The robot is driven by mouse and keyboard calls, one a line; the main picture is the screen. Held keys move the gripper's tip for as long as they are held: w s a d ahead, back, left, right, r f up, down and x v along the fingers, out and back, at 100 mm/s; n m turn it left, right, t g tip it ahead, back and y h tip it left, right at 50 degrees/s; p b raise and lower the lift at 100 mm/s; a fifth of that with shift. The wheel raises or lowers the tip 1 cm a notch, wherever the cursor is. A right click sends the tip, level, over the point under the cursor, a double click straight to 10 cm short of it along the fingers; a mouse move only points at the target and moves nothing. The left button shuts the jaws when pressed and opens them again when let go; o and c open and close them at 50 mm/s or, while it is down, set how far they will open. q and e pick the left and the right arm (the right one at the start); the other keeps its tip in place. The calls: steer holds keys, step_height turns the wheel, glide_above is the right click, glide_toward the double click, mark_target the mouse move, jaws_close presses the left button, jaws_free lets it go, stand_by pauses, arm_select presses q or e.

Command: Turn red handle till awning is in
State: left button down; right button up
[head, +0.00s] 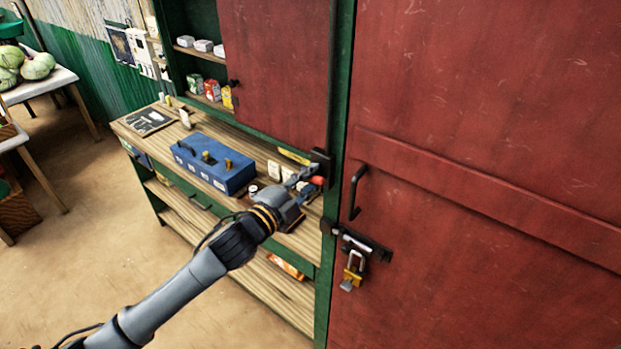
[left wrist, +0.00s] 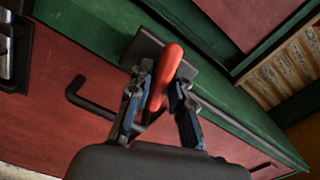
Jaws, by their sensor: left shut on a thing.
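The red handle (head: 317,180) is a small red grip by the green post, beside the cabinet's edge. In the left wrist view the red handle (left wrist: 171,66) stands between the two fingers, in front of a dark plate (left wrist: 143,47) on the green post. My left gripper (head: 303,184) reaches it from the lower left and is shut on it; the fingers (left wrist: 160,98) lie on both sides of the grip. Part of the handle is hidden by the fingers. The awning is not in view. My right gripper is not in view.
A large red door (head: 480,150) with a black pull (head: 357,190) and a padlock (head: 352,272) is close on the right. A wooden counter (head: 262,200) holds a blue cash box (head: 215,163). Open floor (head: 100,240) lies to the left.

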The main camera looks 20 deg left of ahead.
arm_select(q)
steer(key=n, duration=0.3)
steer(key=shift+n, duration=0.3)
steer(key=n, duration=0.4)
steer(key=shift+n, duration=0.3)
steer(key=n, duration=0.4)
steer(key=shift+a+n, duration=0.15)
steer(key=shift+n, duration=0.15)
steer(key=n, duration=0.3)
steer(key=shift+n, duration=0.3)
steer(key=n, duration=0.3)
steer(key=shift+w+n, duration=0.1)
steer(key=shift+n, duration=0.2)
steer(key=n, duration=0.4)
steer(key=shift+a+n, duration=0.1)
steer(key=shift+n, duration=0.2)
steer(key=n, duration=0.3)
steer(key=shift+f+n, duration=0.15)
steer(key=shift+n, duration=1.95)
